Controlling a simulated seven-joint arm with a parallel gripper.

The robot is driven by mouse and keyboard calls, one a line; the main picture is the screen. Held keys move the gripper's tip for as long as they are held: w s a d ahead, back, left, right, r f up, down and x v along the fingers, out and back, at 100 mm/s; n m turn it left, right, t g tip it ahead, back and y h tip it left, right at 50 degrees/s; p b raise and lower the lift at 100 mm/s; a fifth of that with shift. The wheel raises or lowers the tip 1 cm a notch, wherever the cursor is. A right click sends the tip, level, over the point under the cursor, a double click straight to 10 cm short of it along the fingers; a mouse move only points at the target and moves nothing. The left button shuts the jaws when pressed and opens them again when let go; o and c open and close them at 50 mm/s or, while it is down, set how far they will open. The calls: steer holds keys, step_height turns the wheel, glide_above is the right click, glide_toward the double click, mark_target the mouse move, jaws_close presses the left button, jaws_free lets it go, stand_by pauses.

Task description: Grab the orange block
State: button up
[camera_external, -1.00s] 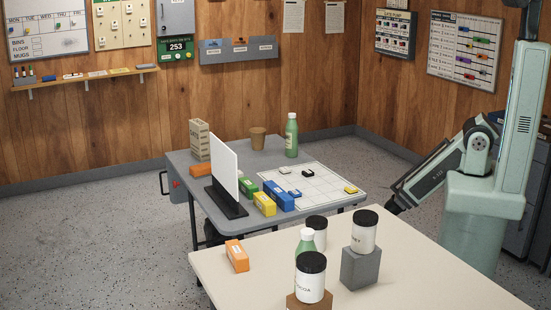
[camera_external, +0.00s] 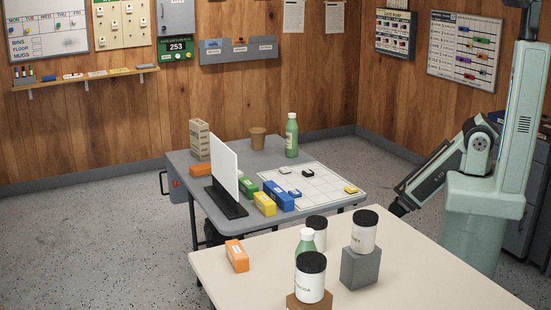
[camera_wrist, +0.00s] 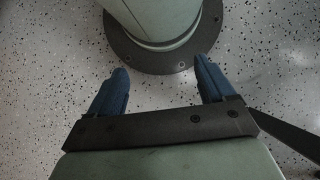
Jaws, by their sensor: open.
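One orange block (camera_external: 237,256) with a white label lies on the cream table at its far left corner. Another orange block (camera_external: 200,170) lies on the grey table, left of the white upright panel and partly hidden by it. My gripper (camera_wrist: 161,64) is open in the wrist view, its two blue fingers apart with only speckled floor and my own base beyond them. In the external view my arm hangs low at the right, off both tables and far from both orange blocks; the fingers cannot be made out there.
The cream table (camera_external: 400,285) holds black-lidded jars (camera_external: 363,235), a green bottle (camera_external: 306,243) and a grey cube (camera_external: 360,268). The grey table (camera_external: 180,160) holds yellow (camera_external: 265,204), blue (camera_external: 283,199) and green blocks, a white panel (camera_external: 224,165), a cup (camera_external: 257,139) and another green bottle (camera_external: 291,137).

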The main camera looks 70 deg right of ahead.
steer(key=shift+c, duration=0.7)
steer(key=shift+w, duration=0.1)
